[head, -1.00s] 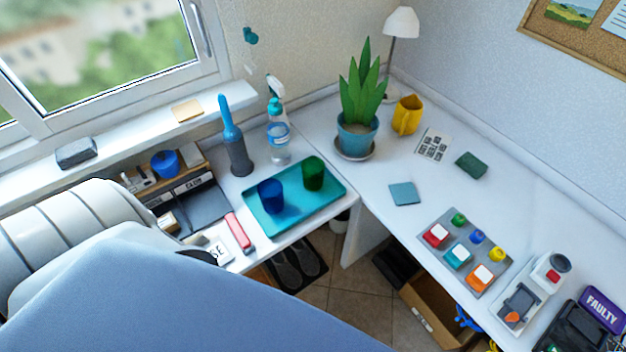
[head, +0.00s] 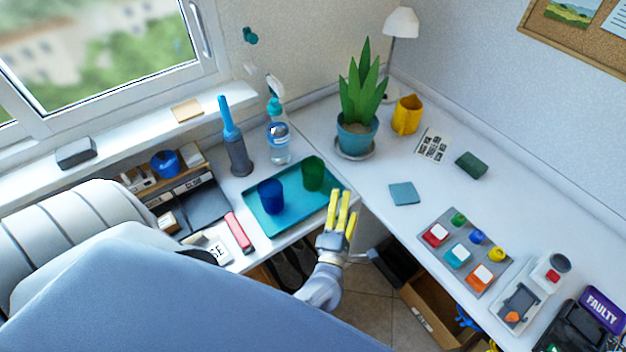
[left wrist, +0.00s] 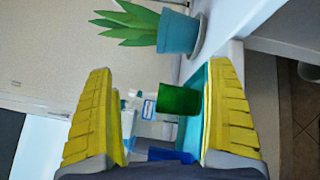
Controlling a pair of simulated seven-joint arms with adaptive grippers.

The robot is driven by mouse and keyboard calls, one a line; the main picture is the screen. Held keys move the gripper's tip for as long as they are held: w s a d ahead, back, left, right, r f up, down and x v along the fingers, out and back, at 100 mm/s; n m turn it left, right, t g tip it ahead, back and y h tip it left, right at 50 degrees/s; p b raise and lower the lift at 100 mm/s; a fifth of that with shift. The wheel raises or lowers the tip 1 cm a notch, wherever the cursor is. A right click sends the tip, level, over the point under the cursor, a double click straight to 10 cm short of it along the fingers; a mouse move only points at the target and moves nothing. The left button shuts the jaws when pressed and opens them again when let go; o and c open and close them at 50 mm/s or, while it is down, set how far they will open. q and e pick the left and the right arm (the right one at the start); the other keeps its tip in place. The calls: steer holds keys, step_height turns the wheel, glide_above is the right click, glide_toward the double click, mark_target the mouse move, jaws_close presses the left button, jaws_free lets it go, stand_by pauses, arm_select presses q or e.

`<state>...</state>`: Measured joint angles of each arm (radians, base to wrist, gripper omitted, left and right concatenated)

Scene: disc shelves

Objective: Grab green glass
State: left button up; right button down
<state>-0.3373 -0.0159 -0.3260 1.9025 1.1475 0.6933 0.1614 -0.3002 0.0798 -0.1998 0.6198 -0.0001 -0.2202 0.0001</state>
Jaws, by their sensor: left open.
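The green glass (head: 313,173) stands upright on the teal tray (head: 262,226), towards its far right end. A blue glass (head: 271,196) stands to its left on the same tray. My left gripper (head: 344,204), with yellow fingers, is open and empty beside the tray's right end, with a gap to the green glass. In the left wrist view the green glass (left wrist: 180,99) shows between the spread fingers (left wrist: 160,70), farther ahead and nearer the right finger. The blue glass (left wrist: 165,153) is partly hidden low in that view. My right gripper is out of view.
A potted plant (head: 357,137) stands behind the tray to the right. A spray bottle (head: 278,146) and a blue-topped grey object (head: 239,157) stand behind the tray. A red item (head: 238,232) lies left of it. The desk right of the plant has free room.

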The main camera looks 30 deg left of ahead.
arm_select(q)
steer(key=s+a+r+n+g+y, duration=0.35)
steer(key=a+r+n, duration=0.35)
steer(key=n, duration=0.5)
steer(key=n+g+h, duration=0.2)
steer(key=n+g, duration=0.1)
steer(key=n, duration=0.3)
glide_toward(313, 163)
steer(key=w, duration=0.1)
steer(key=shift+a+x, duration=0.2)
steer(key=shift+x, duration=2.5)
steer(key=shift+s+f, duration=0.1)
steer(key=shift+s, duration=0.1)
steer(key=shift+c, duration=0.3)
steer(key=c, duration=1.6)
